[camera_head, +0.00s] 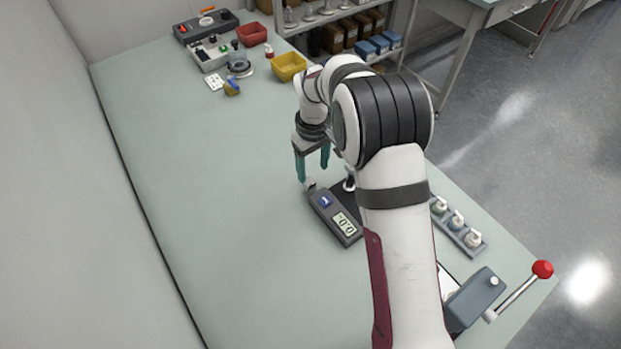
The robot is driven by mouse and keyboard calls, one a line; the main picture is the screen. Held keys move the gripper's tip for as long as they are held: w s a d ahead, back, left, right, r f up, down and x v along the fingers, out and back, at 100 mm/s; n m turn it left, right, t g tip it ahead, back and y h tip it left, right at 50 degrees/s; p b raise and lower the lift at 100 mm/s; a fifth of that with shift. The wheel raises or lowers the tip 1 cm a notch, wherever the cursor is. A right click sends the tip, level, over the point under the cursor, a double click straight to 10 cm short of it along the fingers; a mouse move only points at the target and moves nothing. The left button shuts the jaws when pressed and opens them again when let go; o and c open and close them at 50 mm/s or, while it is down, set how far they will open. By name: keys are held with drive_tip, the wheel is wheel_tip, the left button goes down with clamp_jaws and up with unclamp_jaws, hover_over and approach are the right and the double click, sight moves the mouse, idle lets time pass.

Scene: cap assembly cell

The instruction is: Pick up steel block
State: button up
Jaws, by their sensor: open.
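A small grey metallic block (310,184), which looks like the steel block, sits at the far left end of a dark device with a digital display (344,223). My gripper (313,172) points down with its two teal fingers apart. Its fingertips are just above and around the block in the picture. I cannot tell whether they touch it or how high they are. Nothing shows held between the fingers. My arm hides part of the table to the right of the device.
A rack of small bottles (457,226) stands right of my arm. A grey press with a red-knobbed lever (542,269) is at the front right. A yellow bin (289,66) and a red bin (251,34) stand at the back. The table's left side is clear beside the wall.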

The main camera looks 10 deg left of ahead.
sight(310, 181)
drive_tip(key=f, duration=0.6)
drive_tip(key=shift+a+f, duration=0.3)
drive_tip(key=shift+a, duration=0.1)
clamp_jaws()
